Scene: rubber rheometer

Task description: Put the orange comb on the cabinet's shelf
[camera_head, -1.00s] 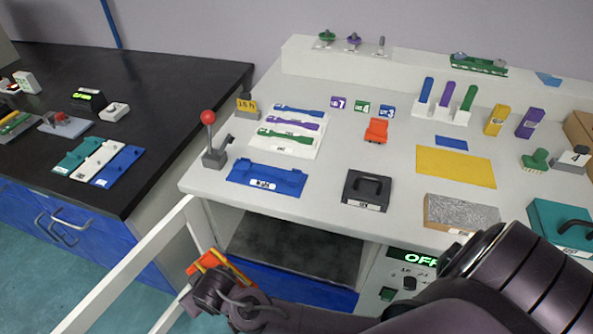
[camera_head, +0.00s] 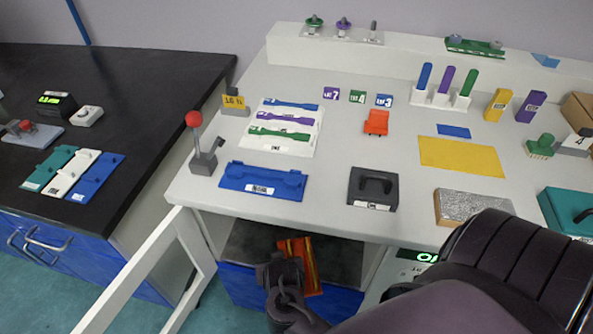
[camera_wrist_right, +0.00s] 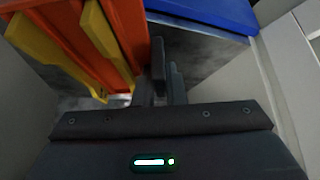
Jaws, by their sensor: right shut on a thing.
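The orange comb (camera_head: 300,262) with yellow strips is held by my right gripper (camera_head: 285,265), tilted, in front of or just inside the open cabinet. In the right wrist view the comb (camera_wrist_right: 128,28) fills the upper left, beside the dark fingers (camera_wrist_right: 163,78), which are shut on it. The cabinet's shelf (camera_head: 250,240) is a dark grey mottled surface below the bench top, partly hidden by the gripper and comb. It also shows in the wrist view (camera_wrist_right: 200,52). Contact between comb and shelf cannot be told. My left gripper is not in view.
The white cabinet door frame (camera_head: 140,268) stands open at the left. The white bench top (camera_head: 330,215) overhangs the opening, with a red-knobbed lever (camera_head: 200,160), a blue holder (camera_head: 262,182) and a black handled block (camera_head: 372,190) near its front edge. A blue front (camera_head: 340,300) lies below the shelf.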

